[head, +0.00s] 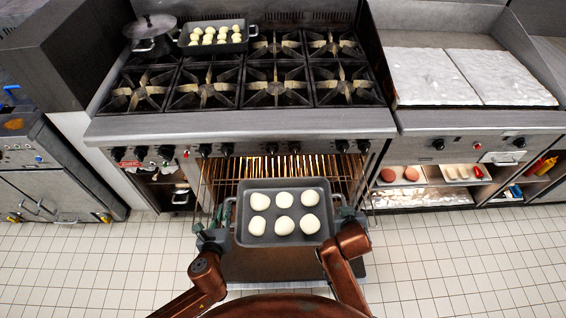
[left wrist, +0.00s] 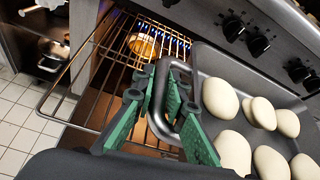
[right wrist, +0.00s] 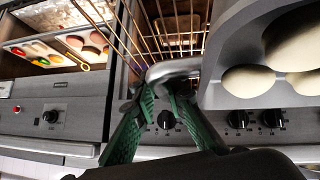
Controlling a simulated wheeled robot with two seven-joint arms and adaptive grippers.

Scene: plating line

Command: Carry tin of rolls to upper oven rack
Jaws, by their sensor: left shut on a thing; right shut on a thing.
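A dark grey tin (head: 284,241) holds several round white rolls (head: 284,199) in two rows. It is level in front of the open oven (head: 238,165) in the head view. My left gripper (head: 222,222) is shut on the tin's left handle, which also shows in the left wrist view (left wrist: 163,120). My right gripper (head: 346,218) is shut on the right handle, seen in the right wrist view (right wrist: 172,68). A wire oven rack (left wrist: 80,82) sticks out of the oven behind and below the tin. Whether the tin touches the rack I cannot tell.
The stove top (head: 240,85) with its front edge and knobs lies above the oven opening. A second tin of rolls (head: 214,47) and a lidded pot (head: 152,43) stand on it. The opened oven door (head: 268,264) lies below the tin. Tiled floor is clear at both sides.

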